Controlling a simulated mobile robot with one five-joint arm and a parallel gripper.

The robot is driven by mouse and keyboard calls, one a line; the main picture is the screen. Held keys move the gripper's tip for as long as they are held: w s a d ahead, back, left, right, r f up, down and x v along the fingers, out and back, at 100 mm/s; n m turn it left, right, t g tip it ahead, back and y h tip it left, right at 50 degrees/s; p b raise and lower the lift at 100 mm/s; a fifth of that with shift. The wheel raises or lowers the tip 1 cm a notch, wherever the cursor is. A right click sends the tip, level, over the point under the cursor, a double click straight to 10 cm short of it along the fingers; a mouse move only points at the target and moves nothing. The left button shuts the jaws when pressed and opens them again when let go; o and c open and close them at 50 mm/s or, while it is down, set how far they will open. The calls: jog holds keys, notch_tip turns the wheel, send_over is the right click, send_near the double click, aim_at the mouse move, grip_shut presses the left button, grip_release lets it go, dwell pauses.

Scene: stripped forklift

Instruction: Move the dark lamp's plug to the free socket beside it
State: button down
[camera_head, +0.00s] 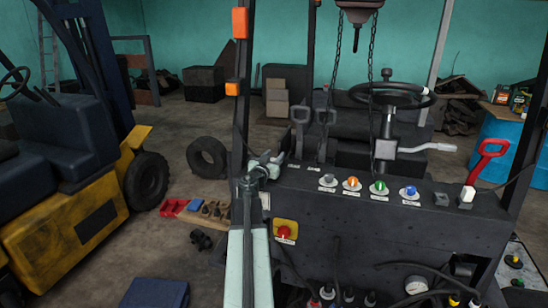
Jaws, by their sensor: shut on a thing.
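My gripper (272,163) is at the left end of the dark dashboard panel, just above its top, at the end of my pale arm. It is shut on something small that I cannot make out. A white plug (468,192) with a dark cord rising to the right stands at the panel's right end, far from my gripper. A small grey socket block (441,199) is beside it on the left and looks empty. In the row of knob-like lamps, the grey one (328,180) looks unlit. I cannot tell which cord belongs to it.
Orange (352,182), green (379,187) and blue (409,191) lamps line the panel. A red button on a yellow plate (284,232) is on its front. Several cables and coloured connectors hang below. The steering wheel (391,95) and a hanging chained hook stand behind.

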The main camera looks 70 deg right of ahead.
jog(key=c, duration=0.7)
grip_release()
jog(key=shift+a, duration=0.1)
jog(key=a, duration=0.7)
jog(key=shift+a, duration=0.4)
jog(key=shift+d, duration=0.1)
